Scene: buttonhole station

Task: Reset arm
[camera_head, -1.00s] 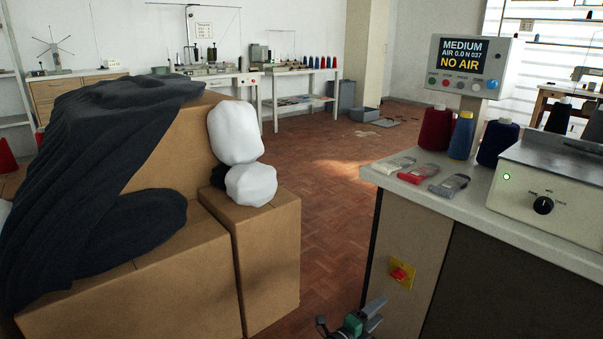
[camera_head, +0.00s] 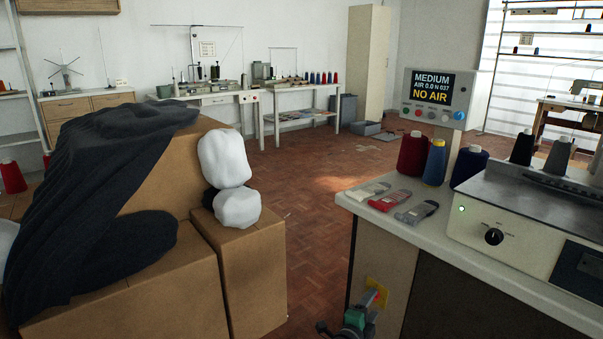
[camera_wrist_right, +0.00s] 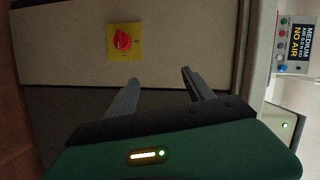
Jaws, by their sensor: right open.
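My right gripper (camera_head: 370,305) shows at the bottom of the head view, in front of the cabinet under the white worktop (camera_head: 490,268). In the right wrist view my right gripper (camera_wrist_right: 160,82) is open, with its two fingers apart and nothing between them. Beyond the fingers is a red rotary switch (camera_wrist_right: 122,40) on a yellow plate on the cabinet panel. In the head view the gripper partly covers this switch plate (camera_head: 377,292). My left gripper is not in view.
Cardboard boxes (camera_head: 250,275) with dark cloth (camera_head: 100,200) and white bundles (camera_head: 224,160) stand at left. The worktop holds thread cones (camera_head: 414,153), small packets (camera_head: 394,200) and a machine (camera_head: 520,225). A display (camera_head: 434,88) reads "NO AIR". Open floor (camera_head: 300,215) lies between.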

